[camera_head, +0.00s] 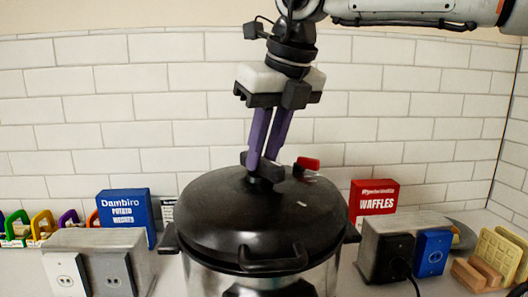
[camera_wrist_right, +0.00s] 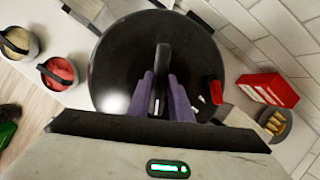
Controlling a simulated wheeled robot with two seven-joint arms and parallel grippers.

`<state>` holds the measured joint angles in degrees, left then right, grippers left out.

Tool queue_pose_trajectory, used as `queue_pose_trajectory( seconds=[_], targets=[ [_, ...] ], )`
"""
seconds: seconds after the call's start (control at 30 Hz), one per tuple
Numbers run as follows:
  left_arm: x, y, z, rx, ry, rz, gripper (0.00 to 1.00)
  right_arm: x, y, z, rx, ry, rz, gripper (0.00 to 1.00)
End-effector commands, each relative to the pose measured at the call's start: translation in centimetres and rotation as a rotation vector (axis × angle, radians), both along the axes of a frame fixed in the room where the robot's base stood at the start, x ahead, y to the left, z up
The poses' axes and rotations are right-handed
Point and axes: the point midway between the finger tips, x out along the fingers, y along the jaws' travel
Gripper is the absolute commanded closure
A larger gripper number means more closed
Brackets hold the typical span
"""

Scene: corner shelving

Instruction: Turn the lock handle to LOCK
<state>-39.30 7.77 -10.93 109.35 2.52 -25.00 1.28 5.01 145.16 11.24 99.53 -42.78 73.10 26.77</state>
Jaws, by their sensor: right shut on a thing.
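A pressure cooker with a steel body and a round black lid (camera_head: 220,225) stands on the counter in the head view. The lid also fills the middle of the right wrist view (camera_wrist_right: 118,70). A black lock handle (camera_head: 263,172) rises from the lid's centre; it shows as a dark upright bar in the wrist view (camera_wrist_right: 163,58). My right gripper (camera_head: 265,158) comes down from above, its purple fingers shut on the handle from both sides. A small white mark lies on the lid, too small to read. My left gripper is not in view.
A red valve piece (camera_head: 307,163) sits on the lid behind the handle. A blue potato box (camera_head: 125,212) and outlet block (camera_head: 110,250) stand left. A red waffles box (camera_head: 373,197) and another outlet block with a plugged cord (camera_head: 390,250) stand right. A tiled wall is behind.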

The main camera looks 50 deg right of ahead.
Motion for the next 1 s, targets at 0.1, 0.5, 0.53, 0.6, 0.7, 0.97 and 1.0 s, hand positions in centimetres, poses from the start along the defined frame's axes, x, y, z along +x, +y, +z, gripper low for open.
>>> queue_pose_trajectory(
  seconds=[0.1, 0.5, 0.53, 0.6, 0.7, 0.97, 1.0],
  targets=[
    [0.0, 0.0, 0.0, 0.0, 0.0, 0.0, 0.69, 0.0, -0.1, 0.1, 0.0, -0.001, -0.004, 1.0],
    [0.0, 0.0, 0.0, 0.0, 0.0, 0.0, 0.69, 0.0, 0.0, 0.0, 0.0, -0.001, -0.002, 0.62],
    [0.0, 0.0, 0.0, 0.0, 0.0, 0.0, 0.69, 0.0, 0.0, 0.0, 0.0, -0.001, -0.002, 0.62],
    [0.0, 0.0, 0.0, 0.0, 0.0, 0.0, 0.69, 0.0, 0.0, 0.1, 0.0, -0.001, -0.001, 0.62],
    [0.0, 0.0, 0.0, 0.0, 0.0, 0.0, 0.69, -0.2, 0.0, 0.6, 0.0, -0.003, -0.002, 0.62],
    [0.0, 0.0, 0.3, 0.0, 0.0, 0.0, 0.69, -1.9, 0.3, 4.9, 0.0, -0.005, -0.003, 0.62],
    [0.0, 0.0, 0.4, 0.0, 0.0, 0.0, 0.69, -2.1, 0.4, 5.7, 0.0, -0.006, -0.002, 0.62]
  ],
)
